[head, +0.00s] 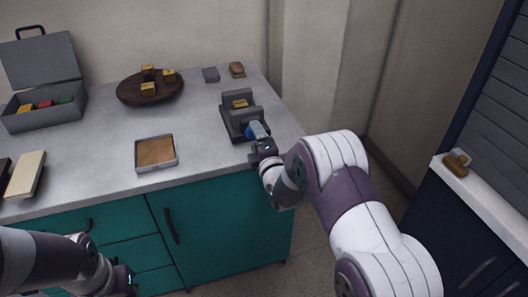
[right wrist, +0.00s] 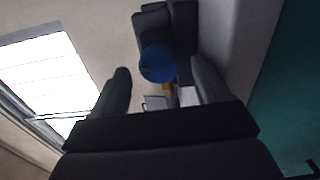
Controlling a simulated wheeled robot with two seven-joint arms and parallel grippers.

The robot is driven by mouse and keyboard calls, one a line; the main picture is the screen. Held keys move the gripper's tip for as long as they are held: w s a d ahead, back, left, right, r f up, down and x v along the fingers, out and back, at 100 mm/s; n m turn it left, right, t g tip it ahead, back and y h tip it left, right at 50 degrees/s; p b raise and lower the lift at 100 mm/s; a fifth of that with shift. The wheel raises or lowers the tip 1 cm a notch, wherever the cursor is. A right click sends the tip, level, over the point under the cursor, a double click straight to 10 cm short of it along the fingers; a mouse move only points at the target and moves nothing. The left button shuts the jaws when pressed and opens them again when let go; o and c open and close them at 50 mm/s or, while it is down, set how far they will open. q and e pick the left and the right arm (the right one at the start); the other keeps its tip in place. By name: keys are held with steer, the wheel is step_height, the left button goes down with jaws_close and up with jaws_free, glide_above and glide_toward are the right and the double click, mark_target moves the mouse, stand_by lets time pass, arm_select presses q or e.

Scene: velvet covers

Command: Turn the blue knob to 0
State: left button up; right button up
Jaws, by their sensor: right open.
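The blue knob (head: 257,130) sits on the front of a dark grey device (head: 233,124) near the right end of the counter. The knob also shows in the right wrist view (right wrist: 158,63), round and facing me. My right gripper (head: 262,146) is just in front of the knob. In the right wrist view my right gripper (right wrist: 162,84) is open, its two fingers to either side of the knob with gaps visible. The knob's marking cannot be read. My left gripper (head: 128,281) hangs low at the bottom left, before the teal cabinet; its jaws are too small to judge.
A yellowish block (head: 240,103) sits in the device. A square tray (head: 170,167) lies left of it on the counter (head: 105,124). A round dark board (head: 128,93) with several yellow blocks and an open grey case (head: 45,119) stand farther back. The counter's front edge is near my right gripper.

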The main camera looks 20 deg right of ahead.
steer(key=s, duration=1.1)
steer(key=shift+d+p, duration=0.15)
steer(key=shift+p, duration=0.2)
